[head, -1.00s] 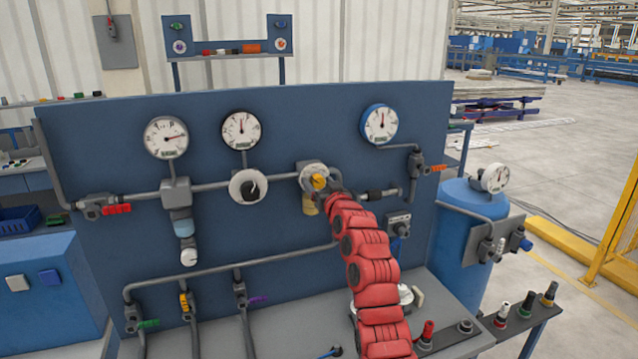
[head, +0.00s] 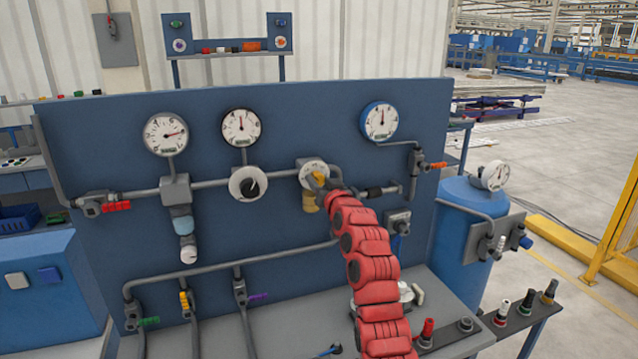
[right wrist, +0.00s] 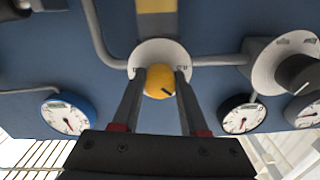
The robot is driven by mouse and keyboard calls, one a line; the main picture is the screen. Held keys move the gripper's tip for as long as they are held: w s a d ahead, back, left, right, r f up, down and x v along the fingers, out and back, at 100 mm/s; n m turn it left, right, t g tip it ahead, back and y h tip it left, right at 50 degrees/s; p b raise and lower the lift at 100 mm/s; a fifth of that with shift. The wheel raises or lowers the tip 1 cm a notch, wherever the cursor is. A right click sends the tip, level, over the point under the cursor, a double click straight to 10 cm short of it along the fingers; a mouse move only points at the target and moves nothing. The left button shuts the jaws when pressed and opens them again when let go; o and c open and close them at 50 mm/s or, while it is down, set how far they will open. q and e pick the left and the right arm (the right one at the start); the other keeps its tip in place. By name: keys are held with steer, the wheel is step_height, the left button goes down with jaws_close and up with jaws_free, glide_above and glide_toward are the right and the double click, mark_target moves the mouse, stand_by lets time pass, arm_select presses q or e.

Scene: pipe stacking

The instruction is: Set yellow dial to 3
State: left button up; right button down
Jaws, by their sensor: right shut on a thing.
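The yellow dial (head: 318,177) sits on a round white plate on the blue panel (head: 290,130), partly hidden by my right gripper (head: 326,186) in the head view. In the right wrist view the yellow dial (right wrist: 160,80) lies between the two fingers of my right gripper (right wrist: 160,74), which is shut on it. A dark pointer mark on the dial points to the lower right in that view. The numbers on the plate are too small to read. My left gripper is not in view.
A black-and-white dial (head: 249,185) is left of the yellow one. Gauges (head: 166,134), (head: 241,127) and a blue-rimmed gauge (head: 379,122) are above. Grey pipes and a red-handled valve (head: 116,206) run along the panel. A blue tank (head: 465,240) stands at right.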

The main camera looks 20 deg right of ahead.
steer(key=m+b, duration=0.1)
steer(key=m, duration=0.1)
steer(key=shift+f+m+b, duration=0.1)
steer(key=shift+m+b, duration=0.3)
steer(key=m+b, duration=0.1)
steer(key=m, duration=0.1)
steer(key=shift+m, duration=0.4)
steer(key=m, duration=0.2)
steer(key=shift+m+b, duration=0.3)
steer(key=shift+b, duration=0.05)
steer(key=m, duration=0.2)
steer(key=shift+m, duration=0.4)
steer(key=m, duration=0.3)
steer(key=shift+m, duration=0.3)
steer(key=m+p, duration=0.2)
steer(key=m, duration=0.2)
steer(key=shift+r, duration=0.2)
steer(key=shift+m, duration=0.3)
